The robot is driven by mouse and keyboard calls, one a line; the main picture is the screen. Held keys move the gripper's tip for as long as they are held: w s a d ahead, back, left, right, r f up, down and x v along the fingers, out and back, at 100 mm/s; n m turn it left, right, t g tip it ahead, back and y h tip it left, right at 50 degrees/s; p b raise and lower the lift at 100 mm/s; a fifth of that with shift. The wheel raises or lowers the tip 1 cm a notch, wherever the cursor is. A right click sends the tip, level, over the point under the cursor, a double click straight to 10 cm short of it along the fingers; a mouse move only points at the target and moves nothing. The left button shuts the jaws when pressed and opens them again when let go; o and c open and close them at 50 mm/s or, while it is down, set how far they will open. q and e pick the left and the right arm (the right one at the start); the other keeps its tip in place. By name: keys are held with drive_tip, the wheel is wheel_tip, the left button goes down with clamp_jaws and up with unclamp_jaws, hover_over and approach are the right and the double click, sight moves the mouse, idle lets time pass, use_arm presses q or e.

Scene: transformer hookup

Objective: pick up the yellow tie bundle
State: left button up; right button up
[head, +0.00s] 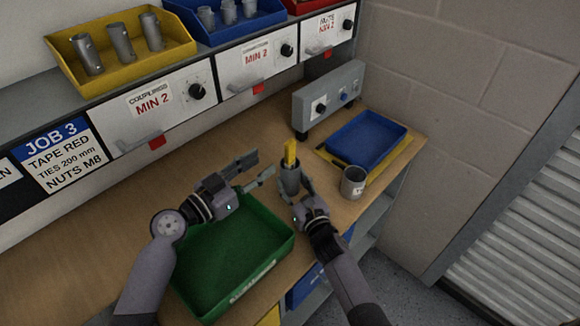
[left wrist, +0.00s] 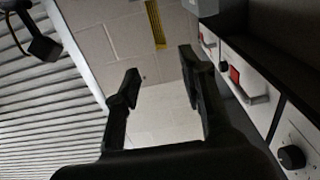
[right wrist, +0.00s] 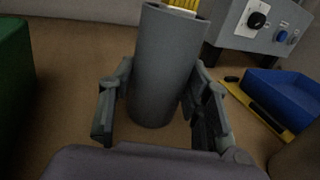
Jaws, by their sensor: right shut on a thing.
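The yellow tie bundle (head: 290,153) stands upright in a grey cylindrical holder (head: 289,181), its top sticking out above the rim. In the right wrist view, a little of the yellow bundle (right wrist: 185,4) shows behind the holder's rim (right wrist: 165,65). My right gripper (head: 296,190) is shut on the holder, one finger on each side. My left gripper (head: 261,166) is open and empty, left of the bundle and above the green tray's far end. In the left wrist view its fingers (left wrist: 160,85) are spread with nothing between them.
The green tray (head: 283,245) lies left of the holder. A grey cup (head: 353,182) stands to its right. A blue tray (head: 398,133) on a yellow mat and a grey control box (head: 328,97) are behind. Labelled drawers (head: 160,103) line the back.

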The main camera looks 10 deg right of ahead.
sight(286, 146)
use_arm(q)
drive_tip(key=x, duration=1.1)
drive_tip(key=shift+w, duration=0.1)
drive_tip(key=shift+a, duration=0.1)
clamp_jaws()
